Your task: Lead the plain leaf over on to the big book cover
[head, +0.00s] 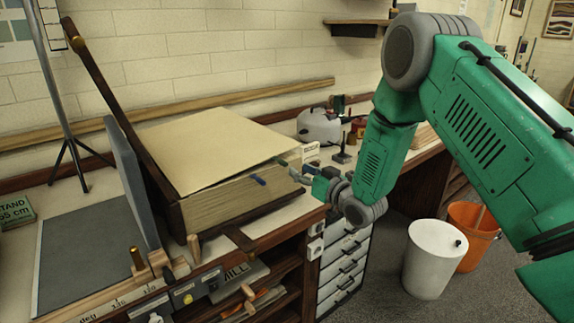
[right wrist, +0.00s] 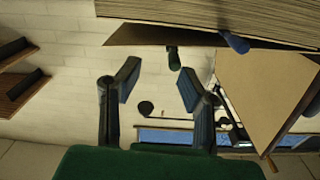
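The big book (head: 225,205) lies open on the bench in the head view. Its dark cover (head: 112,95) stands steeply tilted on the left. The plain cream leaf (head: 200,145) lies over the page block, its near right corner slightly off the pages below. A blue tab (head: 258,181) and a green tab (head: 282,162) stick out at the book's right side; the right wrist view also shows the blue tab (right wrist: 236,43) and green tab (right wrist: 174,59). My right gripper (head: 298,178) is just right of this corner, open and empty, its fingers (right wrist: 160,78) apart. My left gripper is out of view.
A grey slab (head: 132,180) stands upright left of the book, beside a grey flat panel (head: 90,250). Wooden pegs and a rail (head: 125,300) line the bench front. A white bin (head: 432,260) and orange bucket (head: 475,235) stand on the floor at right.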

